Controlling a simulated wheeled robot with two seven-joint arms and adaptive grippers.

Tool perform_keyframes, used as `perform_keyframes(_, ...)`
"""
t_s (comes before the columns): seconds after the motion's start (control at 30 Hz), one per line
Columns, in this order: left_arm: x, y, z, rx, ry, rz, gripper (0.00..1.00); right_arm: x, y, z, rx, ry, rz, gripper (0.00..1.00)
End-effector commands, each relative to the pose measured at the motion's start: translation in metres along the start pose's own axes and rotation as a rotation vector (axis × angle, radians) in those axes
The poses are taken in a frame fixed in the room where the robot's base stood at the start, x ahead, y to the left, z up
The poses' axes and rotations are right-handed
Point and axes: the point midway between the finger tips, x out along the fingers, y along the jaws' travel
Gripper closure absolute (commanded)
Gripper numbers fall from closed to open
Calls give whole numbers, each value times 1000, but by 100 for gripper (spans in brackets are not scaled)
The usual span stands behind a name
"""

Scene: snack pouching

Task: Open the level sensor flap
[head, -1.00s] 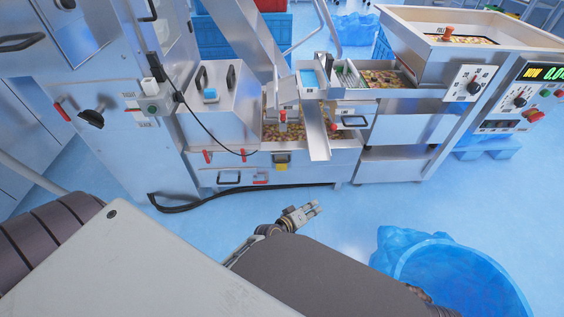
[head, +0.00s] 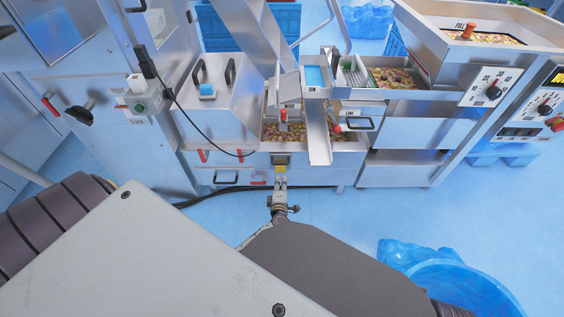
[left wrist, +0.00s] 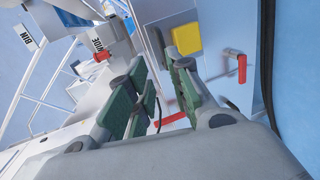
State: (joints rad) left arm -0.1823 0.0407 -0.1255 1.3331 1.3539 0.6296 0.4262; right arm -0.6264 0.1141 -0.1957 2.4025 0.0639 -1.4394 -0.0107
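A small yellow square plate (head: 281,168), which looks like the level sensor flap, sits under a grey block on the lower front of the middle machine. In the left wrist view the yellow plate (left wrist: 187,38) lies just beyond the fingertips. My left gripper (head: 280,182) points at the machine front, directly below and in front of the plate, and partly covers it. In the left wrist view its green-padded fingers (left wrist: 160,66) are apart with nothing between them. Whether a fingertip touches the plate I cannot tell. My right gripper is not in view.
A red-ended handle (left wrist: 237,66) is right of the plate in the wrist view. A black cable (head: 187,203) lies on the floor. A blue lined bin (head: 460,285) stands lower right.

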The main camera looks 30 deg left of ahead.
Motion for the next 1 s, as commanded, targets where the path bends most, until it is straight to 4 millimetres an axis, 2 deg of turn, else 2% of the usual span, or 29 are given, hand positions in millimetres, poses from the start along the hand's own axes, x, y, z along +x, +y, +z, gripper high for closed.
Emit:
perform_keyframes(0.2, 2, -6, -10, -26, 49, -6, 79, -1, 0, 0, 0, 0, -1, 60)
perform_keyframes(0.63, 4, -6, -10, -25, 47, -6, 79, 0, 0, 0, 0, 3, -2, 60)
perform_keyframes(1.0, 32, -6, -11, -25, 46, -4, 79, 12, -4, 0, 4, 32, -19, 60)
